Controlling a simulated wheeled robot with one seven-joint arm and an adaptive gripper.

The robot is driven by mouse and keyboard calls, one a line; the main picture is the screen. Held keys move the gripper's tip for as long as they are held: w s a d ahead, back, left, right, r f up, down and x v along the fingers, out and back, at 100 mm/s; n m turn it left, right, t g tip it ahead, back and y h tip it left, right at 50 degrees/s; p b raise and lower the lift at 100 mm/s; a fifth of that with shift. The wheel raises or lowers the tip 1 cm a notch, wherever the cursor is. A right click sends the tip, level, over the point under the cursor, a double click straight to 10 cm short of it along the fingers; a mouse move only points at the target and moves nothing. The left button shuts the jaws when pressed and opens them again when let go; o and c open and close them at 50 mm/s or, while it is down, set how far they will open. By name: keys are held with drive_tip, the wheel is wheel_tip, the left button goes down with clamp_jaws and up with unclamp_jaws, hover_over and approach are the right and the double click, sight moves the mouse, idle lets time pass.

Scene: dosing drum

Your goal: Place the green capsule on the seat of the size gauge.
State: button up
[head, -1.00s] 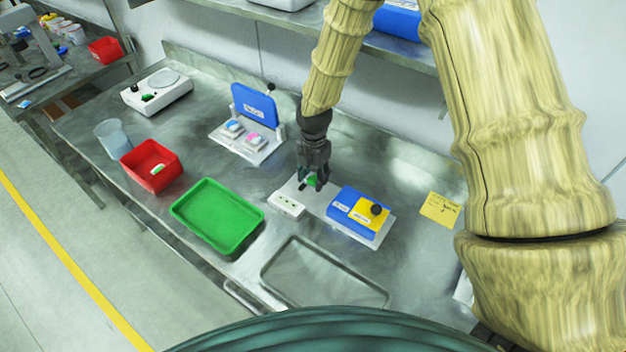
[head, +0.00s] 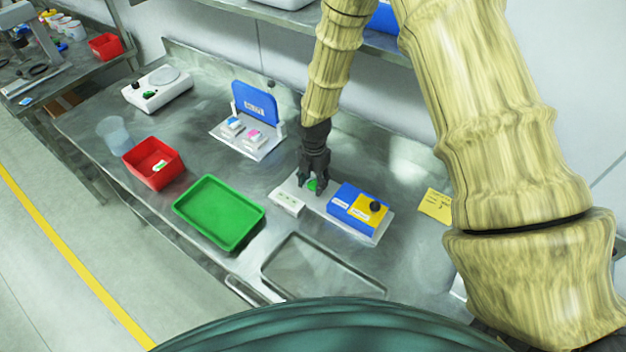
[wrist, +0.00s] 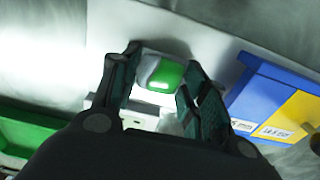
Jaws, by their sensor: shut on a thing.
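The green capsule (wrist: 165,75), green with a pale white end, is between the two fingers of my gripper (wrist: 162,92) in the wrist view. The gripper is shut on it. In the head view, the capsule (head: 312,186) shows as a green spot between the fingertips of my gripper (head: 314,184). The gripper points down over the left part of the size gauge's white base (head: 283,190), beside its blue and yellow block (head: 350,203). The seat is hidden by the fingers and capsule. I cannot tell whether the capsule touches it.
A white block with dots (head: 287,205) sits at the base's front left. A green tray (head: 205,235), a red bin (head: 140,175) holding a green-white piece, and a metal tray (head: 275,285) lie nearby. A blue-lidded holder (head: 255,103) stands behind to the left.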

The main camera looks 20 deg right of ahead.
sight(314, 183)
drive_tip(key=shift+s+f, duration=0.15)
drive_tip(key=shift+f, duration=0.05)
drive_tip(key=o, duration=0.9)
drive_tip(key=shift+f, duration=0.15)
drive_tip(key=shift+c, duration=0.2)
drive_tip(key=shift+r, duration=0.7)
wheel_tip(314, 183, up, 12)
drive_tip(key=b, duration=0.4)
